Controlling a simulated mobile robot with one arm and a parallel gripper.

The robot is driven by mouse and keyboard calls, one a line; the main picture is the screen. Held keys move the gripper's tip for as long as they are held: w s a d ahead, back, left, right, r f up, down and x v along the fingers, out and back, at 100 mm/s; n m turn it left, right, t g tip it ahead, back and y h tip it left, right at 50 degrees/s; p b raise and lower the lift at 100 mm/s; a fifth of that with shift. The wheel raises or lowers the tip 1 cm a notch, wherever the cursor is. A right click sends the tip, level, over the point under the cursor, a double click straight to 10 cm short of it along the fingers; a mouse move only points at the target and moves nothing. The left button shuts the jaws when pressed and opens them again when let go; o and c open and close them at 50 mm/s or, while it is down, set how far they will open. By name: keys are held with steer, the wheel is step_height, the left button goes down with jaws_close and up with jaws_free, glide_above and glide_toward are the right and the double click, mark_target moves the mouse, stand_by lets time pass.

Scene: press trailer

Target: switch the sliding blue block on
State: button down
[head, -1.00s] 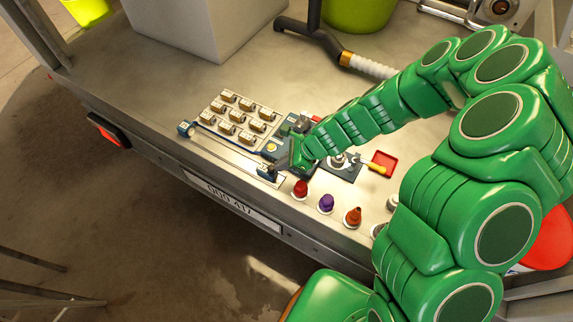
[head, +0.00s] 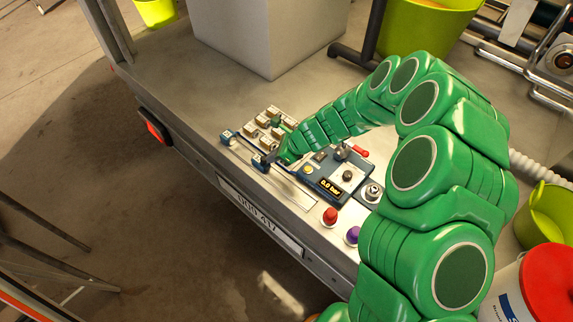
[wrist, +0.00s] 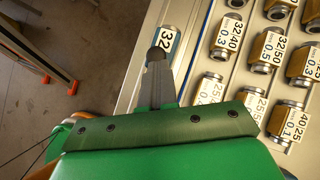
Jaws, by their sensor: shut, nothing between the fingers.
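A long, pale slider track (head: 294,191) runs along the front edge of the control panel. A small blue piece with a white label (head: 228,137) sits at its left end. The wrist view shows a labelled blue piece (wrist: 167,39) just beyond my fingertips. My gripper (head: 268,161) is shut and empty, low over the track. A dark blue piece (head: 259,161), seemingly the sliding block, is right at the fingertips. I cannot tell whether they touch. The wrist view shows the dark closed fingers (wrist: 159,70), which hide what lies under them.
A blue box with a display (head: 347,186), a red knob (head: 330,216) and a purple knob (head: 352,235) are to the right. A large grey block (head: 235,38) stands behind. The trailer's front edge is close.

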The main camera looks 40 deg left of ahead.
steer(key=shift+a+f, duration=0.15)
steer(key=shift+a, duration=2.15)
steer(key=shift+w+d, duration=0.25)
steer(key=shift+d, duration=0.3)
steer(key=w+d, duration=0.1)
steer(key=d+r, duration=0.1)
steer(key=shift+w+d+r, duration=0.2)
steer(key=shift+w+d, duration=0.15)
steer(key=v, duration=0.9)
steer(key=shift+r, duration=0.2)
